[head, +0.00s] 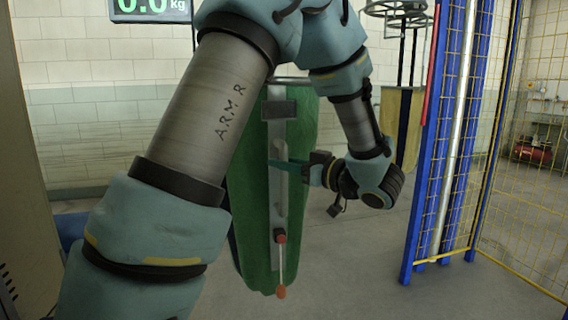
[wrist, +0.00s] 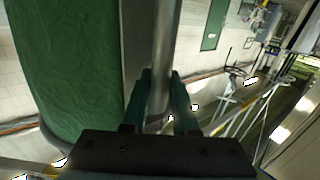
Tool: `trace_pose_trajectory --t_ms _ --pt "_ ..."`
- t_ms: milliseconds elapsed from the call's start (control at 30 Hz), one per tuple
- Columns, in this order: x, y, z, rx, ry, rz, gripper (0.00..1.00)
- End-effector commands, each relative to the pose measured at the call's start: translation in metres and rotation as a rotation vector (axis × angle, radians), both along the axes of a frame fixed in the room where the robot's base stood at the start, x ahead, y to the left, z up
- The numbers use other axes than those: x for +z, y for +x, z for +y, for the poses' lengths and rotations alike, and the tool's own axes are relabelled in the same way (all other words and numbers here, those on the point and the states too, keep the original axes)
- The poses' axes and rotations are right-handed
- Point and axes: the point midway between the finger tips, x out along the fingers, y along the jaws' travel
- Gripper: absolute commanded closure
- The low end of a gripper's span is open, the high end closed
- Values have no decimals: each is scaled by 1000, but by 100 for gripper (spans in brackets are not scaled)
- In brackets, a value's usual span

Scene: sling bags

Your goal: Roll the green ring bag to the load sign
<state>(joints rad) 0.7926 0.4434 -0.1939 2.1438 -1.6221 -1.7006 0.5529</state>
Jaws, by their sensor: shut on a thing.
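The green bag (head: 300,235) hangs upright in the middle of the head view, partly hidden behind my arm. A grey metal strip with a vertical bar (head: 279,195) runs down its front, and a red-ended lever (head: 281,265) sits low on it. My gripper (head: 278,164) reaches in from the right and is shut on the bar. In the wrist view my fingers (wrist: 162,88) stand on either side of the metal bar (wrist: 164,45), with the green bag (wrist: 65,65) to the left. A sign (head: 152,6) reading 0.0 kg is at the top left.
A beige and black bag (head: 395,125) under a ring frame (head: 397,12) stands behind to the right. A blue-posted yellow mesh fence (head: 415,210) stands at the right. Grey floor (head: 365,270) is open between the green bag and the fence.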

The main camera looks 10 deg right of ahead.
Motion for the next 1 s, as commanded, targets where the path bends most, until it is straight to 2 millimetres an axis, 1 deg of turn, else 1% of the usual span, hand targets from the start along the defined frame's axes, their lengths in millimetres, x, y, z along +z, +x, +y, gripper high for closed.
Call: trace_pose_trajectory --t_ms 167,400,433,667,700,1000 --pt "1 -3 22 5 2 1 100" --pt "0 -3 22 3 0 0 100" --pt "0 -3 22 2 0 0 72" --pt "0 -3 22 2 1 1 46" --pt "0 -3 22 2 1 1 43" --pt "-1 -5 19 1 0 0 43"
